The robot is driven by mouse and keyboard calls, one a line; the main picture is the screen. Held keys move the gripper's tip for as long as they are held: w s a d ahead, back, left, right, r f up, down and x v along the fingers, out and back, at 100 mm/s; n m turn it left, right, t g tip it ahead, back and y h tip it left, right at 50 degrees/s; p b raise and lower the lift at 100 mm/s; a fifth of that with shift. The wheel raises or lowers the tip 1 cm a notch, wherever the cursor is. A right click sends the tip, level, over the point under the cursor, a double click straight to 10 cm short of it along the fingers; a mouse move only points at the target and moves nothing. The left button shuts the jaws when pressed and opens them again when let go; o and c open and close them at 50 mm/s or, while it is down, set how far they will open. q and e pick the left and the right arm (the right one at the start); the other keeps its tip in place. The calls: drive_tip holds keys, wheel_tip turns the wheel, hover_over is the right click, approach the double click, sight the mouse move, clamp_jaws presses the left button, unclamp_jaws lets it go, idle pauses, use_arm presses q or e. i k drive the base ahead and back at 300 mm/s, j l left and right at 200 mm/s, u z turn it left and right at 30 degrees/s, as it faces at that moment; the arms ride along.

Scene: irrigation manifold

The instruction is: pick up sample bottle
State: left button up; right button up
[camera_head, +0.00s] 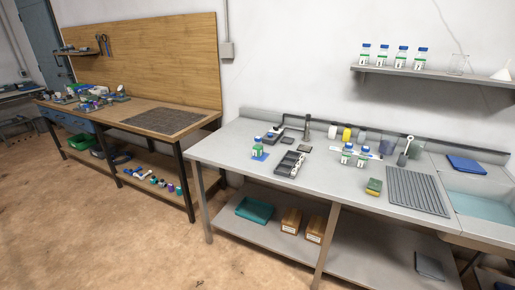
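Several sample bottles, clear with blue caps and green-and-white labels, are in view. One sample bottle (257,148) stands on a small blue mat (260,156) on the left part of the grey bench (228,151). Two more bottles, a left one (347,154) and a right one (363,157), stand close together near the bench's middle. Several others, one of them at the left end (365,54), stand in a row on the wall shelf (435,77). Neither of my grippers shows in this view.
A black tray (289,164), a sponge (374,187), a ribbed drain mat (416,191) and a sink (490,205) are on the bench. A wooden workbench (190,115) stands at the left. The floor (110,230) before the benches is clear.

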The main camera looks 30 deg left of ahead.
sight(259, 146)
drive_tip(key=i+j, duration=0.25)
drive_tip(key=j, duration=0.15)
drive_tip(key=i+j, duration=0.55)
drive_tip(key=j, duration=0.25)
